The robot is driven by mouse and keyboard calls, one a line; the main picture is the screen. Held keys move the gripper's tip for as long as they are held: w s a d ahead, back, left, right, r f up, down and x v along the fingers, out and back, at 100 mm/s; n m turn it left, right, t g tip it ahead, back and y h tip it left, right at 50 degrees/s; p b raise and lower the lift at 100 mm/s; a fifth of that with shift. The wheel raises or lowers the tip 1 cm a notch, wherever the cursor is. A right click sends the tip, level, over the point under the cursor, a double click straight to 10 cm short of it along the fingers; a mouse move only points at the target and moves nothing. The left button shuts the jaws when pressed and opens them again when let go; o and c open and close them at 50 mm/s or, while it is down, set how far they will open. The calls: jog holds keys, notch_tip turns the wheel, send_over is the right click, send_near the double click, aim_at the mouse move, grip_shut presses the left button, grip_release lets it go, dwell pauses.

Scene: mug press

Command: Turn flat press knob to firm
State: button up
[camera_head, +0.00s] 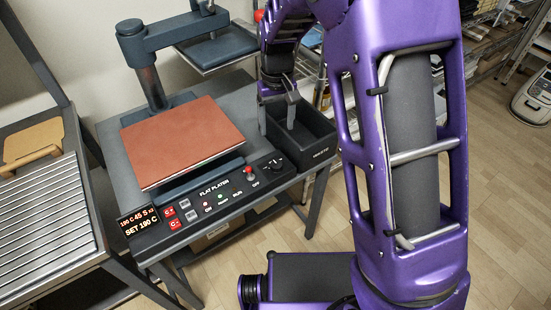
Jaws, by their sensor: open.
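The flat press (150,165) stands on a grey table, with a reddish-brown pad (183,139) on its lower platen. Its sloped front panel (200,197) reads "FLAT PLATEN" and has red buttons, small lights and a red-topped switch (249,173). A round black knob (276,162) sits at the panel's right end; its pointer and markings are too small to read. My gripper (277,108) is open and points down over the black bin behind the knob, apart from the knob. I see nothing between its fingers.
The black open bin (318,148) stands right of the press, close to the knob. The swung-aside upper platen (213,50) is behind. A display (140,220) reads "SET 190 C". A slatted rack (45,210) with a tan board (33,143) is at left.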

aim_at(277, 164)
notch_tip(277, 164, down, 15)
jog(key=shift+f+b, duration=0.1)
jog(key=shift+b, duration=1.05)
jog(key=shift+c, duration=0.2)
grip_shut()
